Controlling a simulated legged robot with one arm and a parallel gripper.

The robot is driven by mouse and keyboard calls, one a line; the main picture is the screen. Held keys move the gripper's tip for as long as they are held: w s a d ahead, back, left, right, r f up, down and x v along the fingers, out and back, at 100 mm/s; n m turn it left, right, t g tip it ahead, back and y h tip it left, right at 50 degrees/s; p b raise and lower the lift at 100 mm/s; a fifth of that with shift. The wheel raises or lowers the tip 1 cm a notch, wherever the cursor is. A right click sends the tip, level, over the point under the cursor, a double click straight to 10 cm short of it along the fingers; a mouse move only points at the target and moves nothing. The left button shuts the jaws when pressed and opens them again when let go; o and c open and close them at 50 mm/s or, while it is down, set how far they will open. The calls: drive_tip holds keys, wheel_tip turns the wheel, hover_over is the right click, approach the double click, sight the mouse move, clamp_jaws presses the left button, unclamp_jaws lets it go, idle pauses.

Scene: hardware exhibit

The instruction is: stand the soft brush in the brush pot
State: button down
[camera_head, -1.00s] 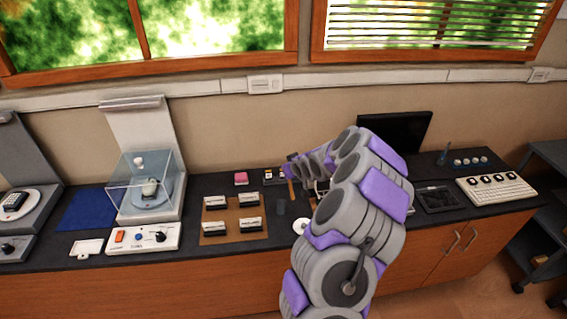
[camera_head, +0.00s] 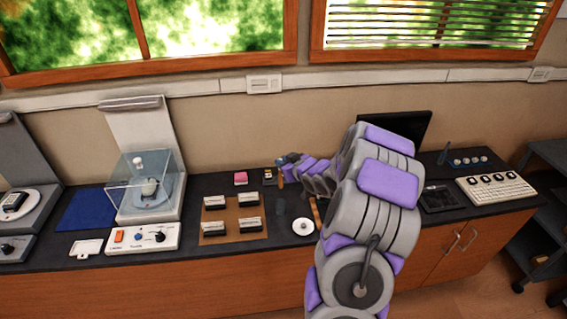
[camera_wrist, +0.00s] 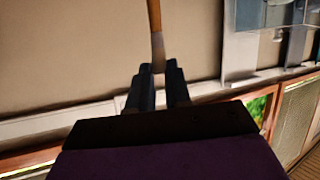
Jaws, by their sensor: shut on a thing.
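My gripper (camera_head: 281,162) is above the back of the dark counter. The soft brush (camera_head: 280,178) hangs below it, with its orange-brown length pointing down. In the wrist view, my gripper (camera_wrist: 154,72) is shut on the brush (camera_wrist: 154,22), near a paler band. The bristles cannot be made out. A small dark grey cylinder (camera_head: 281,208), which looks like the brush pot, stands on the counter just right of the brown board. The brush is above and behind it, apart from it.
A brown board (camera_head: 232,228) with several labelled blocks lies left of the cylinder.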

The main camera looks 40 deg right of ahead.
drive_tip(key=b, duration=0.6)
hover_over(281, 184)
drive_tip(key=s, duration=0.2)
drive_tip(key=shift+f, duration=3.05)
drive_tip(key=shift+w+f+b, duration=0.2)
drive_tip(key=shift+f+b, duration=1.05)
drive_tip(key=shift+f, duration=1.35)
drive_tip(key=c, duration=1)
unclamp_jaws()
drive_tip(key=shift+s, duration=0.1)
drive_tip(key=p+v, duration=0.4)
drive_tip(key=v, duration=1.3)
drive_tip(key=shift+a, duration=0.1)
